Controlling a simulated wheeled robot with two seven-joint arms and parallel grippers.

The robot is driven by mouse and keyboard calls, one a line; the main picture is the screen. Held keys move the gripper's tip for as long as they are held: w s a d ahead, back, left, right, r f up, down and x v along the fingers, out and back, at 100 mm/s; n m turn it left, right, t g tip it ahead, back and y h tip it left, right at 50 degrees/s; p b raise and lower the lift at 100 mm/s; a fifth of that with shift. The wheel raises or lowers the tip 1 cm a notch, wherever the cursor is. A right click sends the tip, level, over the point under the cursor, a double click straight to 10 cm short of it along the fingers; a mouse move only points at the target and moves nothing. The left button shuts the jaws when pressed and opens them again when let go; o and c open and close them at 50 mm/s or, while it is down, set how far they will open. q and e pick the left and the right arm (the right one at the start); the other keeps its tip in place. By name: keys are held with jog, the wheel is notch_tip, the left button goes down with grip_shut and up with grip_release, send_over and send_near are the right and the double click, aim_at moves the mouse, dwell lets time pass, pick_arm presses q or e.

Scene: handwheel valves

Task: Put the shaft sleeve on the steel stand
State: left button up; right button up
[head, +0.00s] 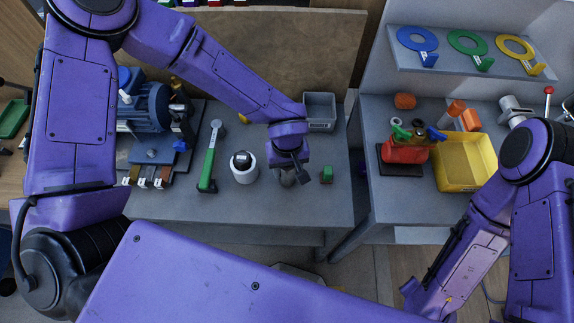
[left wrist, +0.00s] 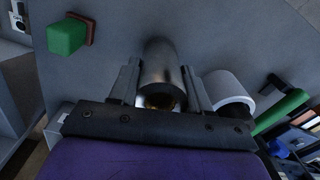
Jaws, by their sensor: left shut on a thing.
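My left gripper (head: 289,170) points down over the middle table. It is shut on a grey metal cylinder with a bronze-coloured inside, which I take for the shaft sleeve (left wrist: 162,72). In the left wrist view the cylinder stands between the two fingers (left wrist: 162,84). In the head view only a small grey part of the sleeve (head: 288,181) shows below the gripper. I cannot tell whether its lower end touches anything. No separate steel stand can be made out; it may be hidden beneath the sleeve or gripper. My right gripper is out of view.
A white cylinder (head: 244,174) with a dark top stands just left of the gripper, and a green-handled tool (head: 208,165) lies beyond it. A green block (head: 327,174) sits right. A grey bin (head: 320,108) stands behind. The table's front strip is clear.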

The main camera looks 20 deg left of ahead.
pick_arm(q)
jog(key=shift+f, duration=0.3)
jog(key=shift+f, duration=0.15)
jog(key=o, duration=1.2)
jog(key=shift+c, duration=0.2)
notch_tip(320, 180, up, 12)
jog(key=shift+r+b, duration=0.2)
jog(key=shift+b, duration=0.15)
